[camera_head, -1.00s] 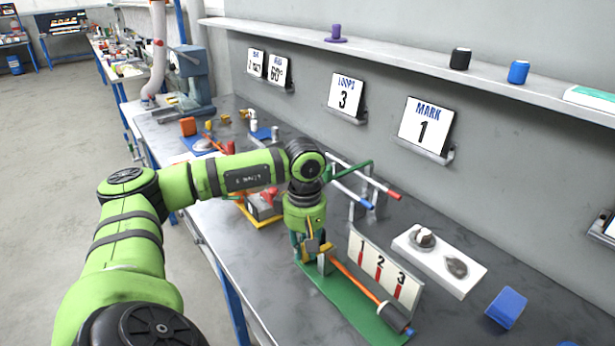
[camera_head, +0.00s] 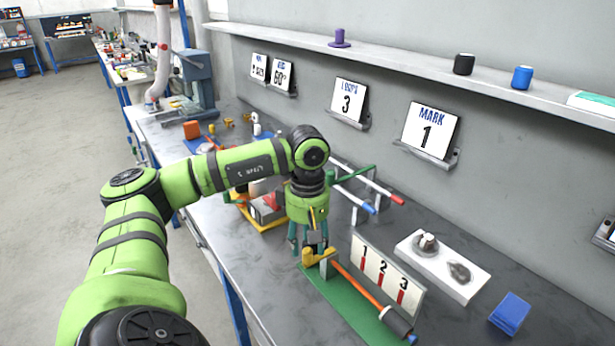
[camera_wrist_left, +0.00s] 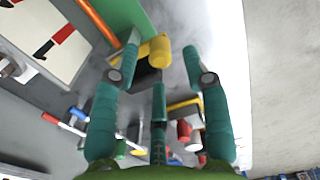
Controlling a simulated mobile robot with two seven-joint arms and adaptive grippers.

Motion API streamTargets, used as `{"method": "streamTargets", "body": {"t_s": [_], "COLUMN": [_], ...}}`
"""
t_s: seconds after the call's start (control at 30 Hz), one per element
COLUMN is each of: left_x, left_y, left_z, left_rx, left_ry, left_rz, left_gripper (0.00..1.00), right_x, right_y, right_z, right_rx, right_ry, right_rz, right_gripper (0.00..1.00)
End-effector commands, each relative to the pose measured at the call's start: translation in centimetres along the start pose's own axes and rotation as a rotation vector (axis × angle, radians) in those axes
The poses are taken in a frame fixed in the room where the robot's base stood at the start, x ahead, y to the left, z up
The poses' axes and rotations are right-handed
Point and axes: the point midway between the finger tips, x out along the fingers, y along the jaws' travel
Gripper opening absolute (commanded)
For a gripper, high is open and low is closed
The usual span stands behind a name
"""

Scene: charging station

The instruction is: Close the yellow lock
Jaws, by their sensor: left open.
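In the left wrist view the yellow lock (camera_wrist_left: 156,50) shows as a short rounded yellow piece beside a dark block. My left gripper (camera_head: 310,246) points down just above the lock, with its teal fingers spread. In the left wrist view the open left gripper (camera_wrist_left: 162,52) has the lock between its fingertips, closer to the left finger. I cannot tell whether a finger touches it. My right gripper is not in view.
A 1-2-3 panel (camera_head: 387,272) stands just behind the rod, which has a dark grey cylinder (camera_head: 396,320) at its other end. A rack with red- and blue-tipped bars (camera_head: 360,186) stands behind my arm. A white block (camera_head: 466,285) and a blue box (camera_head: 510,313) lie right.

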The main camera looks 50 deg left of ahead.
Motion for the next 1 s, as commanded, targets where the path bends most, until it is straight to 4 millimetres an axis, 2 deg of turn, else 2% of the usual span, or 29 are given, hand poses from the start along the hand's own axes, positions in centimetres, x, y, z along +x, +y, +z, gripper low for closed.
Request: {"method": "streamTargets", "body": {"t_s": [0.03, 0.2, 0.4, 0.6, 1.0], "left_x": [-1.3, -5.0, -7.9, -8.8, -8.8], "left_y": [0.1, 0.1, 0.1, 0.0, 0.0], "left_z": [0.0, 0.1, 0.1, 0.0, 0.0], "left_rx": [0.0, 0.001, 0.001, -0.001, 0.0], "left_ry": [0.0, -0.001, -0.001, -0.001, 0.0], "left_rz": [0.007, 0.007, 0.003, 0.001, 0.0], "left_gripper": [0.46, 0.46, 0.46, 0.46, 0.46], "right_x": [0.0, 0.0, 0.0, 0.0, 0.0], "right_y": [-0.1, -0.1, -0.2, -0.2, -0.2], "right_z": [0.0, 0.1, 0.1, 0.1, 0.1], "right_rx": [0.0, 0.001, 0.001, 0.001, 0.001], "right_ry": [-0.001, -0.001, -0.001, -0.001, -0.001], "right_rz": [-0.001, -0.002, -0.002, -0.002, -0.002], "right_gripper": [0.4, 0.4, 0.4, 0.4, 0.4]}}
